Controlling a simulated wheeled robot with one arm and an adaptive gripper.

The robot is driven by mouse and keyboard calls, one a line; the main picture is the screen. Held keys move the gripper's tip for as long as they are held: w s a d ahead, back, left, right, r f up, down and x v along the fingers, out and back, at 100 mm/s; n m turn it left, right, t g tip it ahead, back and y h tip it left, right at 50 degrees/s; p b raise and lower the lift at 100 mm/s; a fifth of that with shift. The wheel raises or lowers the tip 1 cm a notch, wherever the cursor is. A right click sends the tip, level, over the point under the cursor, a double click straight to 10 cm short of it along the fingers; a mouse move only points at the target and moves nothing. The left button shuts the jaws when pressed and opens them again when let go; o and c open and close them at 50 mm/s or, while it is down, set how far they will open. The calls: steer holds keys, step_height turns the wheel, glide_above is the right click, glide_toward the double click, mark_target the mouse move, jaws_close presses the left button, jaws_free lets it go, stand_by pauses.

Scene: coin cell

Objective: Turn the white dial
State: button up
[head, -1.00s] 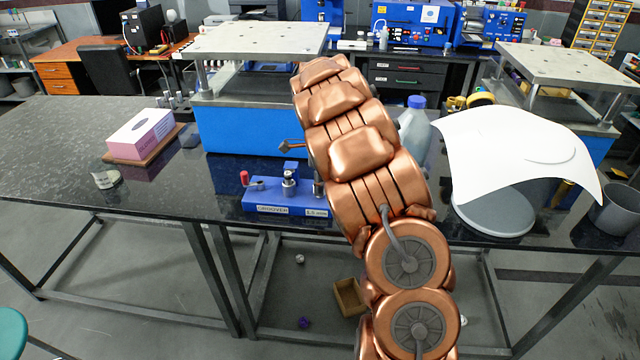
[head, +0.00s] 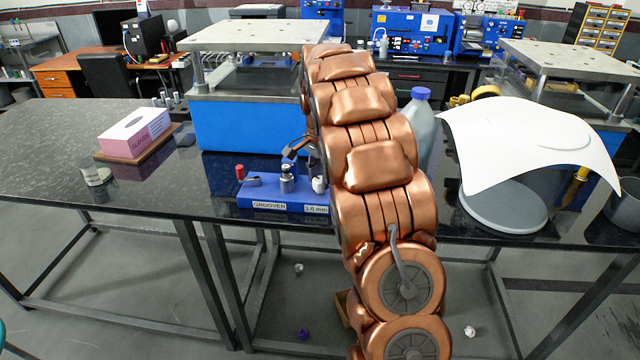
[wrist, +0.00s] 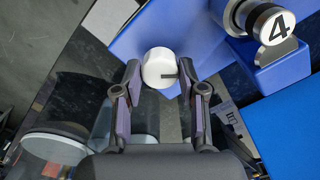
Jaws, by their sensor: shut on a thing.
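The white dial (wrist: 160,66) is a small round white knob with a dark mark on its face, seen between my fingertips in the wrist view. My gripper (wrist: 159,74) has a finger on each side of the dial and is shut on it. The dial (head: 319,184) also shows at the right end of the blue groover device (head: 262,190), close beside my arm. In the head view only part of my gripper (head: 298,148) shows; my copper arm hides the rest.
A metal knob marked 4 (wrist: 268,22) is close to the right of the dial. The groover also carries a red-tipped lever (head: 240,172). A blue press (head: 245,120) stands behind it, and a bottle (head: 420,125) stands to the right. The table (head: 60,150) is mostly clear at left.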

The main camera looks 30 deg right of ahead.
steer(key=n+b, duration=0.3)
steer(key=n, duration=0.3)
steer(key=shift+n, duration=0.3)
steer(key=n+b, duration=0.1)
steer(key=n, duration=0.5)
steer(key=shift+b, duration=0.35)
steer(key=n, duration=0.6)
steer(key=shift+r+n, duration=0.1)
steer(key=shift+n, duration=0.3)
steer(key=n+p, duration=0.1)
steer(key=n, duration=0.5)
steer(key=shift+n, duration=0.4)
steer(key=o, duration=1.1)
steer(key=shift+o, duration=0.2)
